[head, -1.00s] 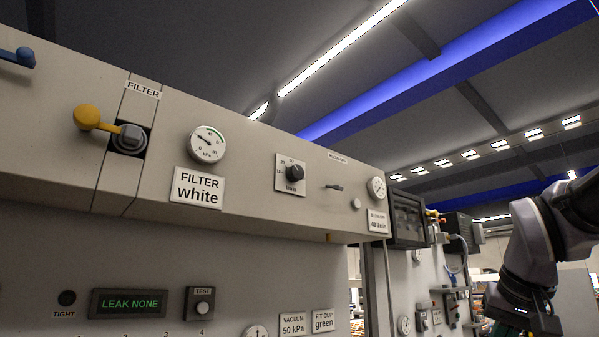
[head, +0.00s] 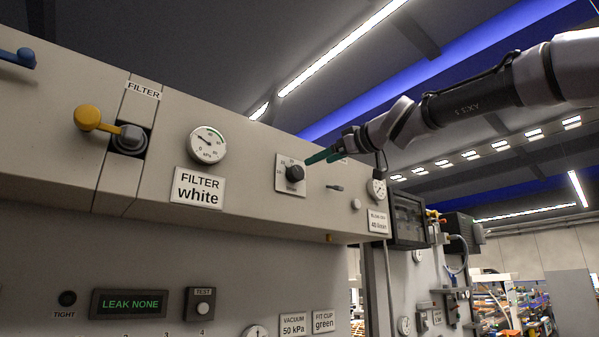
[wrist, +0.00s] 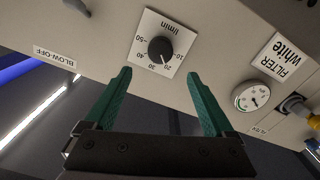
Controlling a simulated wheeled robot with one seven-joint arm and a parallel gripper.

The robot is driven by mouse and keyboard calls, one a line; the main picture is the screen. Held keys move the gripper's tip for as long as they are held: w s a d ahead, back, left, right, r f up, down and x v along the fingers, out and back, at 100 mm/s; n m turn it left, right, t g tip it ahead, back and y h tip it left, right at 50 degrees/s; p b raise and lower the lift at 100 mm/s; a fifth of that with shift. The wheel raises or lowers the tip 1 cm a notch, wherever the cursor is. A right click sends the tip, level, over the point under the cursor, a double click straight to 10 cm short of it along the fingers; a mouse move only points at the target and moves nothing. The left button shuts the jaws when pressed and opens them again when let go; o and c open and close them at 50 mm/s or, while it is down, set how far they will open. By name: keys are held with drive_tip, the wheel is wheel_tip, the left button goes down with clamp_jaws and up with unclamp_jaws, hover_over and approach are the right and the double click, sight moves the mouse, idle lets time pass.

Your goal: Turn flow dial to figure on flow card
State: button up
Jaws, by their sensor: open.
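The flow dial (head: 295,173) is a black round knob on a white plate, on the grey upper panel. In the wrist view the dial (wrist: 161,49) appears upside down, with an l/min scale from 10 to 50; I cannot surely tell where its pointer stands. The flow card (head: 378,222) is a small white card right of the dial, below a gauge; its figure seems to read 40 l/min. My gripper (head: 311,161) has green fingers and reaches in from the right to the dial. In the wrist view my gripper (wrist: 158,75) is open and empty, its fingertips apart just below the knob.
A small lever (head: 334,188) sits right of the dial, and a gauge (head: 376,189) beyond it. Left are a filter gauge (head: 208,145), the FILTER white card (head: 198,188) and a yellow-handled valve (head: 128,138). A BLOW-OFF label (wrist: 54,56) shows in the wrist view.

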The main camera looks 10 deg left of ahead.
sight(299, 171)
drive_tip(key=x, duration=1)
drive_tip(key=shift+w+a+f, duration=0.15)
drive_tip(key=shift+c, duration=0.3)
drive_tip(key=c, duration=1.3)
